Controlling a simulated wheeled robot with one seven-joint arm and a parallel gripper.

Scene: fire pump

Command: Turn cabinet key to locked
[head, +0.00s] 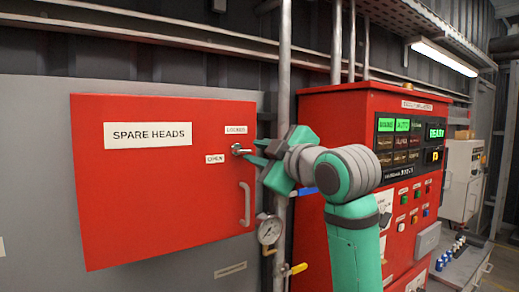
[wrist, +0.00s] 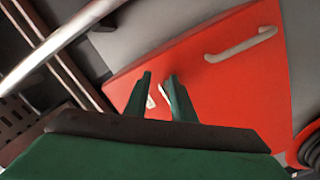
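The red cabinet (head: 160,220) marked SPARE HEADS hangs on the left in the head view, its door closed. Its metal key (head: 238,150) sits at the door's right side, below the LOCKED label (head: 236,129) and right of the OPEN label (head: 215,159). My gripper (head: 257,152) is just right of the key, its green fingers pointing at it. In the wrist view the fingers (wrist: 160,88) stand apart in front of the red door (wrist: 220,85). A pale patch shows between them; I cannot tell whether it is key or label. Contact with the key is unclear.
A grey door handle (head: 245,204) is below the key. A vertical pipe (head: 284,90) with a pressure gauge (head: 270,230) and a yellow-handled valve (head: 297,268) runs close beside the cabinet. A red control panel (head: 320,110) stands behind my arm.

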